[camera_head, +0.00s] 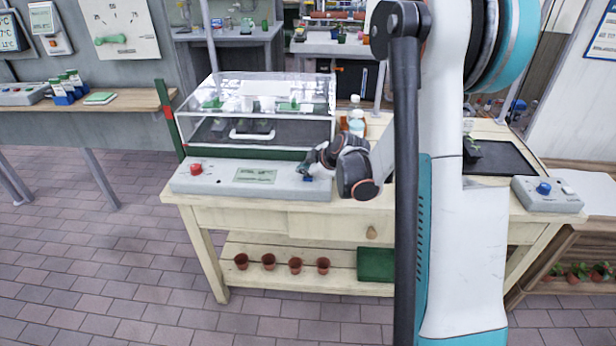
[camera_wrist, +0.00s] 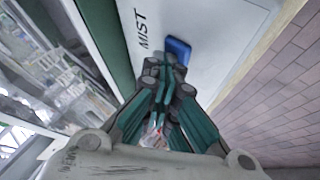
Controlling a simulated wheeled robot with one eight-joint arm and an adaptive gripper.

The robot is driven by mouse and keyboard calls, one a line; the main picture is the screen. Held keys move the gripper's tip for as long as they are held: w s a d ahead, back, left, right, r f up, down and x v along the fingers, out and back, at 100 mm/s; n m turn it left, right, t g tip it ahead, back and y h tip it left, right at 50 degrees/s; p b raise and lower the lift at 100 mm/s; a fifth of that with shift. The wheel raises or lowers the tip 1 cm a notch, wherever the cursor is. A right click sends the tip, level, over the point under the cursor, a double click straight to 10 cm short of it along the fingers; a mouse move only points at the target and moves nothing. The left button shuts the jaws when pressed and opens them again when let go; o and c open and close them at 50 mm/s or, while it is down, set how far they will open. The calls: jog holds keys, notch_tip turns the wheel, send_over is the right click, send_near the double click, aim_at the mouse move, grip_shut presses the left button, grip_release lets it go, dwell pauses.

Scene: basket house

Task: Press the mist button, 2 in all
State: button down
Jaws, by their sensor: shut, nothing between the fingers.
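The mist button is a blue rectangular button (camera_wrist: 179,47) beside the printed word MIST in the wrist view. It sits on a pale grey control panel (camera_head: 216,181) along the front of the wooden table, and a bit of its blue (camera_head: 308,179) shows under my gripper in the head view. My gripper (camera_head: 314,168) is shut and empty, pointing down at the right end of the panel. In the wrist view the fingertips (camera_wrist: 166,63) are right at the button's near edge. I cannot tell whether they touch it.
A red button (camera_head: 196,169) is at the panel's left end. A clear-lidded case (camera_head: 262,94) stands just behind the panel, with a bottle (camera_head: 356,118) beside it. Small pots sit on the shelf below.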

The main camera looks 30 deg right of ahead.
jog(key=shift+r, duration=0.1)
jog(key=shift+r+p, duration=0.55)
jog(key=shift+r, duration=0.25)
jog(key=shift+r+p, duration=1.65)
jog(key=shift+r, duration=0.85)
notch_tip(320, 180, up, 4)
jog(key=shift+f+p, duration=0.15)
jog(key=shift+p, duration=0.75)
jog(key=b, duration=0.6)
send_over(306, 178)
notch_tip(306, 178, down, 9)
jog(key=shift+s+r, duration=0.1)
